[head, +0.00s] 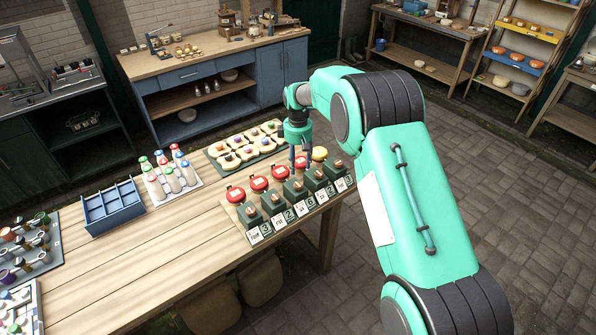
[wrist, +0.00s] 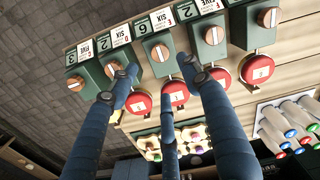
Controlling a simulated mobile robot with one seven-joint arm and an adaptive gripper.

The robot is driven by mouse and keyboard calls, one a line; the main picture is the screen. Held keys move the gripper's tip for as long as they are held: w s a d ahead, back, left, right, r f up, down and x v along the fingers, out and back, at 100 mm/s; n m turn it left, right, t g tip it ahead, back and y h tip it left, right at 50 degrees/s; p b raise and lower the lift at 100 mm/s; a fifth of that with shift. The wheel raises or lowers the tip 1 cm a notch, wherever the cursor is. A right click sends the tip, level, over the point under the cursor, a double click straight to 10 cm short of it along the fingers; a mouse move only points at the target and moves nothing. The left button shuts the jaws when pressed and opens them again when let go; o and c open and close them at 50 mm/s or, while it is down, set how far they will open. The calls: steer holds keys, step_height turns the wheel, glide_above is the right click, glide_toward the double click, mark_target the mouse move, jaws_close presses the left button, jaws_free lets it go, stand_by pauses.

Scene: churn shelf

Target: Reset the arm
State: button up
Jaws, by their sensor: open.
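My gripper (head: 299,158) is open and empty in the head view, with its dark blue fingers pointing down over the back part of a board of green boxes at the table's right end. In the wrist view the spread blue fingers (wrist: 158,70) reach across the green boxes (wrist: 208,38) and red round buttons (wrist: 174,92). Whether a fingertip touches a box or button I cannot tell. The green boxes carry wooden knobs and white number cards. A yellow button (head: 319,153) shows beside the fingers in the head view.
A tray of pale pieces (head: 217,147) lies behind the board. Bottles with coloured caps (head: 171,180), a blue divided box (head: 113,203) and more racks stand to the left. The wooden table (head: 190,240) is bare at its front middle. A blue cabinet (head: 283,75) stands behind.

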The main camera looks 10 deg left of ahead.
steer(key=shift+r, duration=0.6)
steer(key=s+d+r+m+t+b, duration=0.1)
steer(key=s+d+r+m+b, duration=0.15)
steer(key=s+d+r, duration=0.85)
steer(key=s+d+r+m+t+b, duration=0.2)
steer(key=s+d+r+m, duration=0.2)
steer(key=s+d+r, duration=0.7)
steer(key=s+d+r+m+b, duration=0.1)
steer(key=s+d+r, duration=0.1)
steer(key=s, duration=0.2)
steer(key=s+d+r+m+t, duration=0.1)
steer(key=s+d, duration=0.2)
steer(key=s, duration=0.2)
steer(key=s+d+r+m+b, duration=0.1)
steer(key=s+d+r, duration=0.1)
steer(key=s, duration=0.2)
steer(key=s+d+f+m+b, duration=0.1)
steer(key=s+d+f+m, duration=0.1)
steer(key=s, duration=0.6)
steer(key=s+d+f+m+t+b, duration=0.1)
steer(key=s+d+f+m, duration=0.1)
steer(key=s, duration=0.6)
step_height(320, 180, down, 2)
steer(key=shift+s+d+f+t, duration=0.25)
steer(key=shift+d+t, duration=0.05)
steer(key=shift+d, duration=0.15)
